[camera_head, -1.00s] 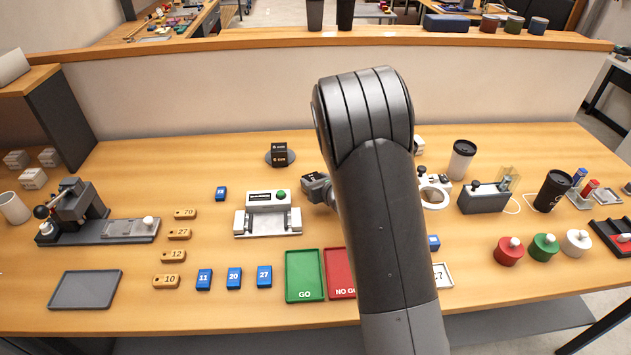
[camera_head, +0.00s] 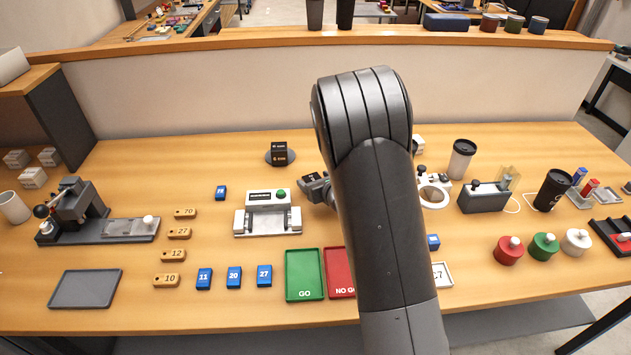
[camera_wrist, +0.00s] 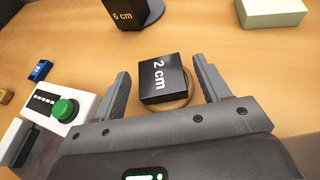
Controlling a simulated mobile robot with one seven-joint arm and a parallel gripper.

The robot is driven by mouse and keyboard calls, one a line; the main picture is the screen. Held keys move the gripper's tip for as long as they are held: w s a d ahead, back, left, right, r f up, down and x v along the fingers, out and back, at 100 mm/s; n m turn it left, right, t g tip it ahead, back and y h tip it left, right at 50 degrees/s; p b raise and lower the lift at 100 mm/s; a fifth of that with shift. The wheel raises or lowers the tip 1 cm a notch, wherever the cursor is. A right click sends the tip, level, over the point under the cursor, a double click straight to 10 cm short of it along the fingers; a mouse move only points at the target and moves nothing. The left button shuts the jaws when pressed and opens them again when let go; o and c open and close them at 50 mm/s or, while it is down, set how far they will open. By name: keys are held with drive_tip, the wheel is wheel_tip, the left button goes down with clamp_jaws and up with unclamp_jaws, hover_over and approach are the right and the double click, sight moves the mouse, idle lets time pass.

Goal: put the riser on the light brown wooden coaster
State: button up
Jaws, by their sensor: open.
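A black riser (camera_wrist: 163,78) marked "2 cm" sits on the light brown wooden coaster (camera_wrist: 187,101) in the wrist view. Only a curved strip of the coaster's rim shows beside and below the riser; the rest is hidden under it. My gripper (camera_wrist: 160,67) is open, with one finger on each side of the riser and visible gaps between. In the head view my gripper (camera_head: 318,187) is low over the table, right of the white device, partly hidden by my arm. The coaster cannot be made out there.
A white device with a green button (camera_head: 267,210) is close on the left. Green (camera_head: 305,275) and red (camera_head: 340,272) trays lie in front.

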drive_tip(key=v, duration=1.2)
drive_tip(key=shift+w+r, duration=0.1)
drive_tip(key=s+a+r+n+g+y, duration=0.35)
drive_tip(key=s+r+n, duration=0.3)
drive_tip(key=n, duration=0.25)
drive_tip(key=s+a+r+n+g+y, duration=0.2)
drive_tip(key=s+a+r+n+g, duration=0.1)
drive_tip(key=s+a+r+n, duration=0.4)
drive_tip(key=s+d+r+n+h, duration=0.1)
drive_tip(key=s+d+n+h, duration=0.4)
drive_tip(key=s+d+n, duration=0.2)
drive_tip(key=s+d+r+n+h, duration=0.2)
drive_tip(key=s+d+n+h, duration=0.3)
drive_tip(key=s+d+n, duration=0.3)
drive_tip(key=shift+d+r+n, duration=0.15)
drive_tip(key=shift+r+n, duration=0.15)
drive_tip(key=shift+r, duration=0.05)
drive_tip(key=shift+g+h, duration=0.25)
idle(3.0)
